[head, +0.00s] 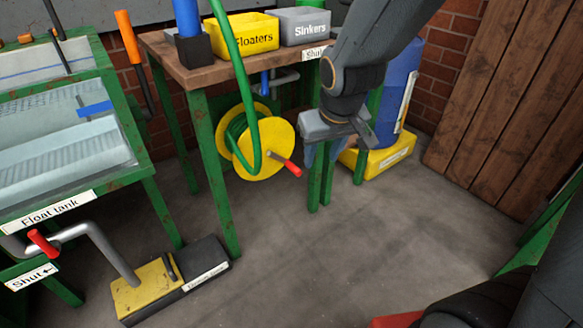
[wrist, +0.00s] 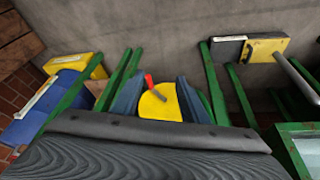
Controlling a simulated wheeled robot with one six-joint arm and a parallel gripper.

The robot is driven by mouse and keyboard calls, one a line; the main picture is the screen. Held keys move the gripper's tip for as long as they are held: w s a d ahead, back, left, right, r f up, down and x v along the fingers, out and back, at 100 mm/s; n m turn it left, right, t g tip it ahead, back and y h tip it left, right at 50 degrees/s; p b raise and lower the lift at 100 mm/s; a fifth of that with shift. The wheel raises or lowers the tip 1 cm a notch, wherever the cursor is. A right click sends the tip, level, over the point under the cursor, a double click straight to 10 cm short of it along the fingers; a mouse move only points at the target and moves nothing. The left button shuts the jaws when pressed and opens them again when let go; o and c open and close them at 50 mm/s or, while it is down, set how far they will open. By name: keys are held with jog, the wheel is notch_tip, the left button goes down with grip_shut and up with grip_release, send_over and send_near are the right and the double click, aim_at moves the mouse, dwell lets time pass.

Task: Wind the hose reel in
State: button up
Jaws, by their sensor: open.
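The hose reel (head: 267,147) is a yellow disc under the wooden table, with green hose (head: 246,100) wound behind it and running up over the tabletop. Its crank has a red handle (head: 292,169) at the lower right of the disc. My gripper (head: 318,158) is to the right of the reel, beside the table's front right leg, apart from the handle. In the wrist view, the open fingers (wrist: 159,80) stand either side of the reel (wrist: 160,106) and its red handle (wrist: 149,80), with the reel beyond them. Nothing shows between the fingers in their grip.
The table (head: 185,72) carries a yellow Floaters bin (head: 240,37) and a grey Sinkers bin (head: 303,28). Its green legs stand near my gripper. A blue cylinder (head: 395,105) on a yellow base (head: 378,160) is behind.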

aim_at(296, 171)
jog(key=w+f+n+t+y+b, duration=0.1)
jog(key=w+f+t+y+b, duration=0.4)
jog(key=w+f, duration=1.4)
jog(key=w+d+f+t+y+b, duration=0.1)
jog(key=w+f+t+y+b, duration=0.15)
jog(key=f+b, duration=0.3)
jog(key=w+d+f+t+y+b, duration=0.1)
jog(key=w+f+t+b, duration=0.15)
jog(key=f+b, duration=0.35)
jog(key=shift+t+y, duration=0.3)
jog(key=shift+y, duration=0.05)
jog(key=shift+a+f+b+x, duration=0.15)
jog(key=shift+b+x, duration=0.3)
jog(key=shift+x, duration=1.4)
jog(key=shift+a+f+b+x, duration=0.15)
jog(key=shift+b+x, duration=0.25)
jog(key=shift+x, duration=1.5)
jog(key=shift+s, duration=0.15)
grip_shut()
